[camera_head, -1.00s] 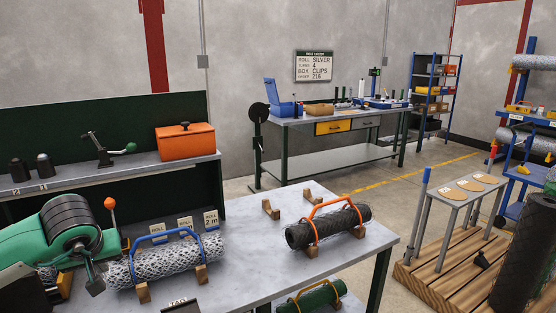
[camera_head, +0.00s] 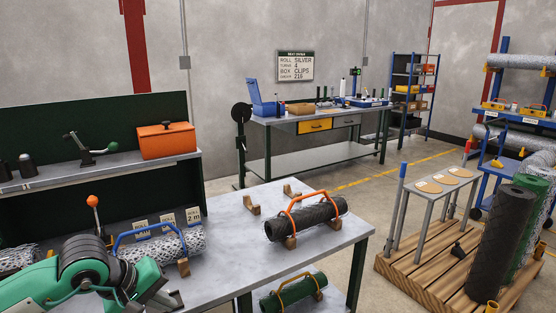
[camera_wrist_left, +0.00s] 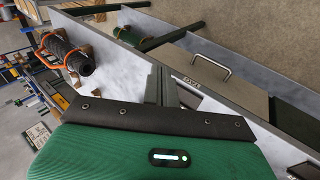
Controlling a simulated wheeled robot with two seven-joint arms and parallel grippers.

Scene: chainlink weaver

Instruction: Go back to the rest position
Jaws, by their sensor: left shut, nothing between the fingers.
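My left gripper (camera_head: 172,299) is low at the left in the head view, at the end of my green arm. It is in front of the silver mesh roll (camera_head: 190,239) with the blue handle, and I cannot tell if it is clear of the worktable (camera_head: 245,262). In the left wrist view its fingers (camera_wrist_left: 161,84) are together and empty. No roll or tool is in its grasp. My right gripper is not in view.
A black roll with an orange handle (camera_head: 310,221) lies on wooden cradles on the table, and a green roll (camera_head: 291,293) lies lower down. A pallet (camera_head: 420,280) with upright rolls stands at right. Floor between table and pallet looks clear.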

